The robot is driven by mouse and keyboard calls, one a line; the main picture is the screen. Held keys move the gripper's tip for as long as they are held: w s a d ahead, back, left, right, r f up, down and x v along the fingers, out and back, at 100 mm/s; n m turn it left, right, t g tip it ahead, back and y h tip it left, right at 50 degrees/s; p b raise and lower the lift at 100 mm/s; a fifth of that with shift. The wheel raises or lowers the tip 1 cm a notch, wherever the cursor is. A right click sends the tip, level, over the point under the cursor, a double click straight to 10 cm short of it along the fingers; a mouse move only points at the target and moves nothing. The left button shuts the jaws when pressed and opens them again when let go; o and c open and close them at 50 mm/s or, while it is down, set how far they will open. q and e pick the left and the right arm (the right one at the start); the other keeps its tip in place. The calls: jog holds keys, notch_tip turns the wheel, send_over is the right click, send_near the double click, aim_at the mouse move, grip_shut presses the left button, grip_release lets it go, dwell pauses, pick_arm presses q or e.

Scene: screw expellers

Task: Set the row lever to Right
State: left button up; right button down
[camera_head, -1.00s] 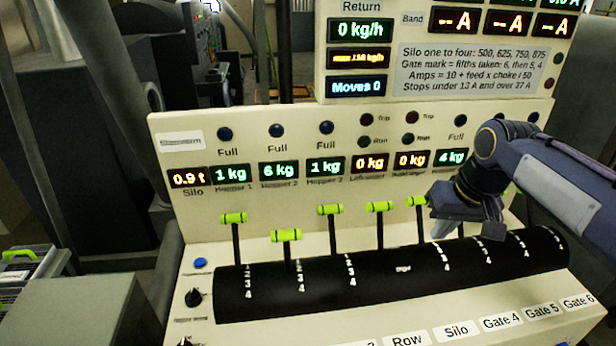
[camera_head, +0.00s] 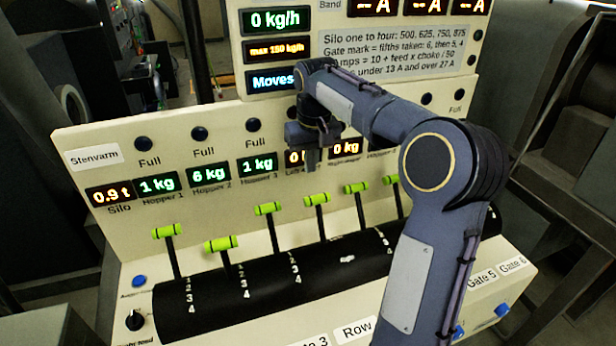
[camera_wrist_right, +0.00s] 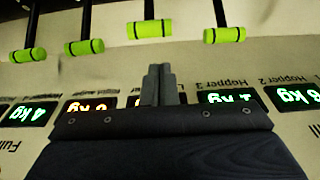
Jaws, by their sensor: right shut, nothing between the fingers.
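The row lever (camera_head: 316,199), with a green-capped black stem, is the fourth from the left, above the Row label (camera_head: 357,332). It stands toward the back of its slot in the black curved cover (camera_head: 270,285). My right gripper (camera_head: 313,165) is shut and empty, above and behind the lever's cap, in front of the panel displays. No contact shows. In the right wrist view the shut fingertips (camera_wrist_right: 160,75) point at the display panel; the green cap beyond them (camera_wrist_right: 150,28) appears to be the row lever's. My left gripper is not in view.
Neighbouring levers stand close by on the left (camera_head: 266,208) and right (camera_head: 355,187). My right forearm hides the cover's right part. The upright display panel (camera_head: 110,215) rises behind the levers. A blue button (camera_head: 139,281) and black knob (camera_head: 134,320) sit at left.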

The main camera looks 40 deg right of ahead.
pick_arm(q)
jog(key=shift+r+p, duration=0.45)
pick_arm(e)
notch_tip(320, 180, down, 9)
jog(key=w, duration=0.1)
jog(key=shift+d, duration=0.2)
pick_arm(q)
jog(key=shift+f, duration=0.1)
pick_arm(e)
jog(key=shift+f, duration=0.1)
